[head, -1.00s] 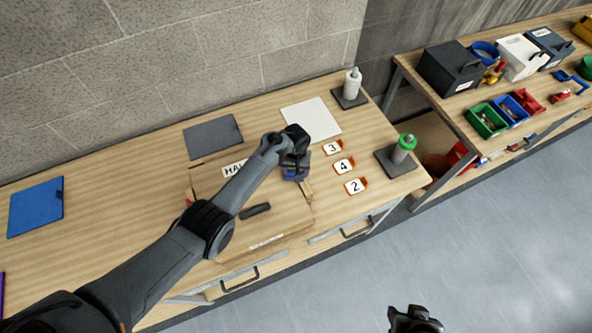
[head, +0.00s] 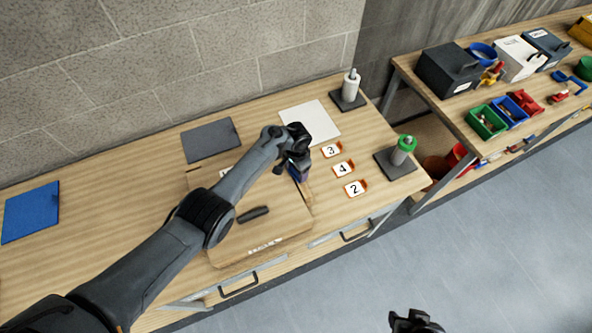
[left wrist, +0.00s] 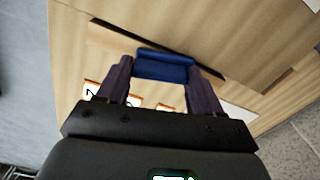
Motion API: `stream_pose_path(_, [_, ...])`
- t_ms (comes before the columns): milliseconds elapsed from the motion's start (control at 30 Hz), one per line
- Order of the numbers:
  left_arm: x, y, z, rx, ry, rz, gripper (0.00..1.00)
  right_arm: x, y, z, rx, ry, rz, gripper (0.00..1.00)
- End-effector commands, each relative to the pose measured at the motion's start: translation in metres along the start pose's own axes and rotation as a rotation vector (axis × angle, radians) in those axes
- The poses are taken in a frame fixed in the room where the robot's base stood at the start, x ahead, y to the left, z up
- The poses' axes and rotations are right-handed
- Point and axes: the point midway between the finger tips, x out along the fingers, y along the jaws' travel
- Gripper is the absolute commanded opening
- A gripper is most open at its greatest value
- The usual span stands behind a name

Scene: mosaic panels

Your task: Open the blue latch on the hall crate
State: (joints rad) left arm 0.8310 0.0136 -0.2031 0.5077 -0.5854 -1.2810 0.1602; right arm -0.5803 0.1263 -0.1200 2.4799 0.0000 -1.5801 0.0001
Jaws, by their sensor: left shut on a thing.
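The hall crate (head: 280,222) is a light wooden box on the bench, with a dark handle (head: 253,214) on its lid. The blue latch (head: 303,175) is at the crate's right side, partly covered by my left gripper (head: 299,168). In the left wrist view the blue latch (left wrist: 163,66) lies between the two dark purple fingers, and the gripper is shut on it. My left arm hides part of the lid and most of its label. My right gripper (head: 415,322) is at the bottom edge over the floor, dark and small; its jaws are unclear.
A blue mat (head: 31,211) lies far left. A second bench holds boxes and bins.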

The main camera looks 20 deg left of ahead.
Motion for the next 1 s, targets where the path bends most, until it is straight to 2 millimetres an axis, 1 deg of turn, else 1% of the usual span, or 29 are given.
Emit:
stream_pose_path(200, [-0.0001, 0.0, -0.001, 0.056, 0.0, 0.0, 0.35, 0.0017, -0.0002, 0.0004, 0.0, 0.0, 0.0, 0.43])
stream_pose_path(667, [-0.0003, 0.0, -0.0013, 0.066, 0.0, 0.0, 0.35, 0.0016, -0.0022, -0.0002, 0.009, 0.002, -0.007, 0.43])
stream_pose_path(700, [-0.0004, 0.0, -0.0013, 0.066, 0.0, 0.0, 0.7, 0.0016, -0.0023, -0.0002, 0.009, 0.002, -0.007, 0.43])
stream_pose_path(833, [-0.0003, 0.0, -0.0013, 0.065, 0.0, 0.0, 0.9, 0.0016, -0.0024, -0.0002, 0.009, 0.002, -0.008, 0.43])
stream_pose_path(867, [-0.0003, 0.0, -0.0013, 0.065, 0.0, 0.0, 0.92, 0.0016, -0.0024, -0.0002, 0.009, 0.002, -0.007, 0.43])
stream_pose_path(1000, [-0.0002, 0.0, -0.0013, 0.065, 0.0, 0.0, 0.92, 0.0016, -0.0023, -0.0002, 0.009, 0.002, -0.007, 0.43])
